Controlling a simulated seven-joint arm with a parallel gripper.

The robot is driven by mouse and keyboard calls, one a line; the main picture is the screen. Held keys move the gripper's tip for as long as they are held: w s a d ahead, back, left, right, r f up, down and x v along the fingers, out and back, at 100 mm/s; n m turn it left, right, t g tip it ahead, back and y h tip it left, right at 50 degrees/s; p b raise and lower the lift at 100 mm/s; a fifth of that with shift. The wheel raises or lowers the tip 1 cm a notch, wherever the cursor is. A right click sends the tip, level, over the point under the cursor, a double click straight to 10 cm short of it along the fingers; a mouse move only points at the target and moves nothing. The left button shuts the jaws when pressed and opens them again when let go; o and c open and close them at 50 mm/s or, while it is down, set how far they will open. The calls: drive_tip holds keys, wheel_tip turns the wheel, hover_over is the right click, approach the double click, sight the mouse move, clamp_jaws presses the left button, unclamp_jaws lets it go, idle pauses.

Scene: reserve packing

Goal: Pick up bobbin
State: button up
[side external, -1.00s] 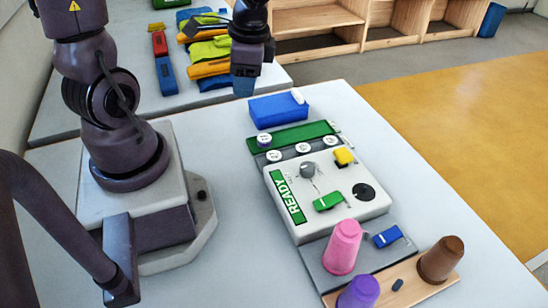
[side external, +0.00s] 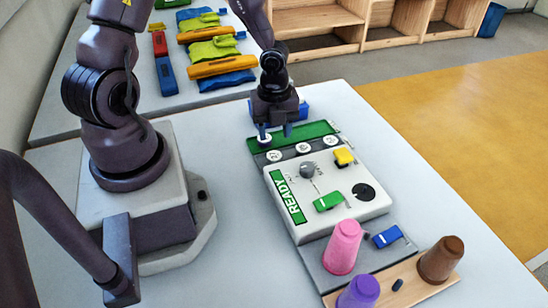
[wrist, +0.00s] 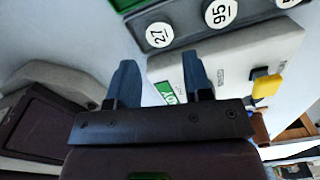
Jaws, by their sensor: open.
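A small round white-and-blue piece, which looks like the bobbin (side external: 264,141), sits at the left end of the green strip (side external: 308,132) in the side view. My gripper (side external: 275,131) is open and points down just over that end, with one finger close to the piece. I cannot tell whether they touch. In the wrist view my gripper (wrist: 160,64) shows two spread blue-grey fingers with nothing seen between them. The bobbin is not clearly seen in the wrist view.
A grey strip with round numbered labels (side external: 303,148) lies before the green strip. The white READY panel (side external: 320,228) has a yellow piece (side external: 344,157) and a green piece (side external: 328,201). My gripper mostly hides a blue block (side external: 304,109). Pink (side external: 343,247), purple (side external: 358,292) and brown (side external: 440,260) cups stand in front.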

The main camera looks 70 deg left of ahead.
sight(274, 154)
wheel_tip(274, 154, down, 7)
drive_tip(key=shift+s+d+f, duration=0.1)
drive_tip(key=shift+d+f, duration=0.05)
drive_tip(key=shift+f, duration=0.05)
idle(0.3)
drive_tip(key=c, duration=0.6)
